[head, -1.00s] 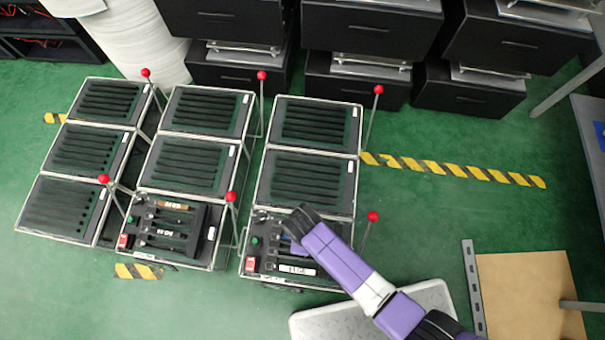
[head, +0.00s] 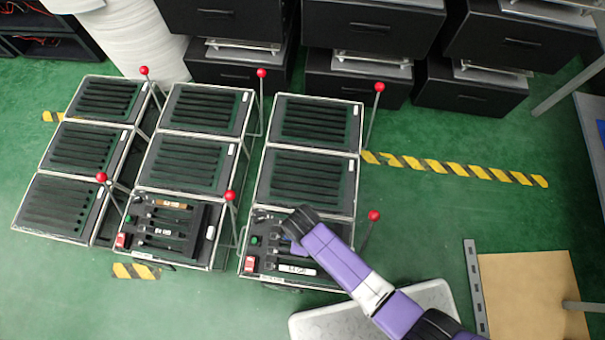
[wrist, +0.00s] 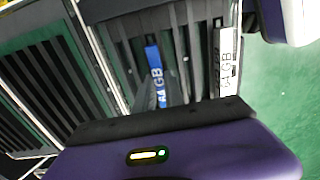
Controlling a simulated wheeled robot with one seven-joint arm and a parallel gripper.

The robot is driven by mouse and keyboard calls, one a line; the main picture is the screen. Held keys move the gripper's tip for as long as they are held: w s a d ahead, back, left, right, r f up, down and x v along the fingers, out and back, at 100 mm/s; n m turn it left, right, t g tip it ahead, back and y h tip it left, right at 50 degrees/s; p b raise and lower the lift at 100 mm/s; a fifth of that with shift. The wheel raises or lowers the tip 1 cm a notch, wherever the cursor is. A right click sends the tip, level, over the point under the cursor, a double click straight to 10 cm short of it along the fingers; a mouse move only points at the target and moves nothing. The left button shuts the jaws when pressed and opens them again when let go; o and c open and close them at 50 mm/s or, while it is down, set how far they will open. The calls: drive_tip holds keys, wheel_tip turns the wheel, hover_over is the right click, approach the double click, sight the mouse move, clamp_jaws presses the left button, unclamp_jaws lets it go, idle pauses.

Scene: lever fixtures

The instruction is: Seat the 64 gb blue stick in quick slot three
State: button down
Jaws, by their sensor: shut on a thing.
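The blue stick (wrist: 155,76), its label reading 64 GB, lies among the dark slots of the front right fixture (head: 247,284). I cannot read slot numbers or tell how deep the stick sits.
A white-labelled stick (wrist: 227,58) lies right of the blue one. The fixture has a green button (head: 255,240), a red switch (head: 249,263) and a red-knobbed lever (head: 374,215) at its right. The front middle fixture (head: 166,262) holds several sticks.

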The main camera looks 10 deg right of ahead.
drive_tip(key=shift+f, duration=0.15)
drive_tip(key=c, duration=1.3)
unclamp_jaws()
drive_tip(key=shift+c, duration=0.2)
wheel_tip(320, 180, up, 8)
drive_tip(key=p, duration=0.3)
drive_tip(key=shift+f+p, duration=0.1)
drive_tip(key=shift+p, duration=0.3)
